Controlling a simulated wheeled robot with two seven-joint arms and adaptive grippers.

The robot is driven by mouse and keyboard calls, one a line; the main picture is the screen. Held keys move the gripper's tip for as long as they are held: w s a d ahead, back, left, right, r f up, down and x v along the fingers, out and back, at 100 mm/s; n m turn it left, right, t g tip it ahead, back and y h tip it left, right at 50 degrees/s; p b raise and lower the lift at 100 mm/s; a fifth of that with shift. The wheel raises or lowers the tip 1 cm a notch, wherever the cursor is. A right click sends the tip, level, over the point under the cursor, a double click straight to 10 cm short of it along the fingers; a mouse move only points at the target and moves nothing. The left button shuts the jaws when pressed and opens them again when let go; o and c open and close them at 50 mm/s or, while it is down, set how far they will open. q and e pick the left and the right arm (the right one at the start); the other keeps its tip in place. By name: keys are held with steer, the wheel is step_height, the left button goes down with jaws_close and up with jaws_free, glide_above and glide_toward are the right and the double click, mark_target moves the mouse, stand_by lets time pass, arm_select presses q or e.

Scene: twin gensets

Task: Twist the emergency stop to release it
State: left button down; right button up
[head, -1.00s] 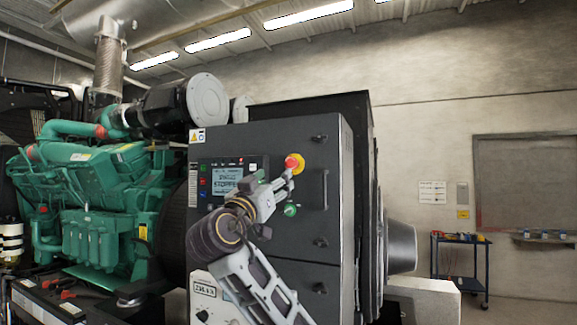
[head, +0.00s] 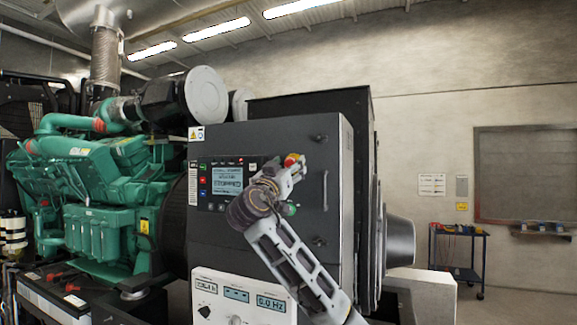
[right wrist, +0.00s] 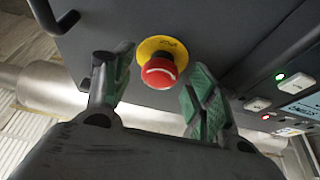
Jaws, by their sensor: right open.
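The emergency stop is a red mushroom button (right wrist: 159,72) with a white curved arrow, on a yellow collar (right wrist: 163,47), in the right wrist view. In the head view the red button (head: 292,158) shows on the upper right of the dark control cabinet (head: 265,140), partly covered by my gripper. My right gripper (right wrist: 153,95) is open. Its two green-padded fingers stand to the left and right of the button, apart from it, with nothing held. In the head view my right gripper (head: 291,170) is at the button. My left gripper is not in view.
A display panel (head: 227,182) with buttons sits left of the stop. A green button (head: 291,208) is just below it, partly hidden by my arm. A door handle (head: 325,190) stands out to the right. A blue cart (head: 458,255) stands far right.

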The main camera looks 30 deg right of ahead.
steer(key=c, duration=1)
steer(key=shift+c, duration=0.3)
